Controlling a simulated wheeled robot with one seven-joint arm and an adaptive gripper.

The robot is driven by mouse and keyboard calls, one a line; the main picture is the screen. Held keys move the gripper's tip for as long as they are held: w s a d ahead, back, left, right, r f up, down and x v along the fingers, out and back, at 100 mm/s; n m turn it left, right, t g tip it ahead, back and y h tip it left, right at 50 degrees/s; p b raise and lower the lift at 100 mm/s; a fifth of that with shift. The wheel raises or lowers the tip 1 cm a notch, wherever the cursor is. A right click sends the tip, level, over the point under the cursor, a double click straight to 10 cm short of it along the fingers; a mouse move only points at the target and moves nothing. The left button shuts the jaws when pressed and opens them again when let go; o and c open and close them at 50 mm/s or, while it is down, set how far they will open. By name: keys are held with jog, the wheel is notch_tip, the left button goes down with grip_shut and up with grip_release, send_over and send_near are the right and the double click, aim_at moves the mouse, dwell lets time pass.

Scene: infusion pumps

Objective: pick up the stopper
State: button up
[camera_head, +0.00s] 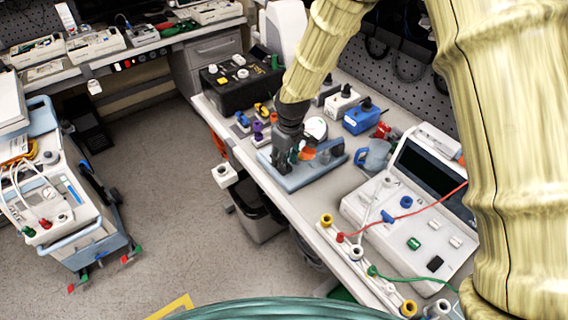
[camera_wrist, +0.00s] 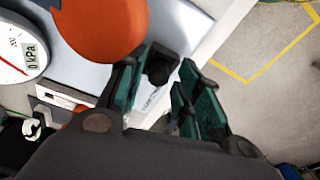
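A small dark rounded piece, which may be the stopper (camera_wrist: 160,71), shows between the fingertips of my gripper (camera_wrist: 170,64) in the wrist view. The green-padded fingers stand apart with a gap. I cannot tell whether either finger touches the dark piece. In the head view my gripper (camera_head: 293,156) points down over a blue-grey tray (camera_head: 291,180) on the bench; the dark piece cannot be made out there.
An orange rounded part (camera_wrist: 100,26) and a white kPa gauge (camera_wrist: 14,50) sit close to my fingers. Small coloured knobs (camera_head: 257,130) lie behind left. The bench's front edge is close.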

jog(key=c, duration=0.3)
jog(key=shift+w+f, duration=0.1)
jog(key=shift+c, duration=0.9)
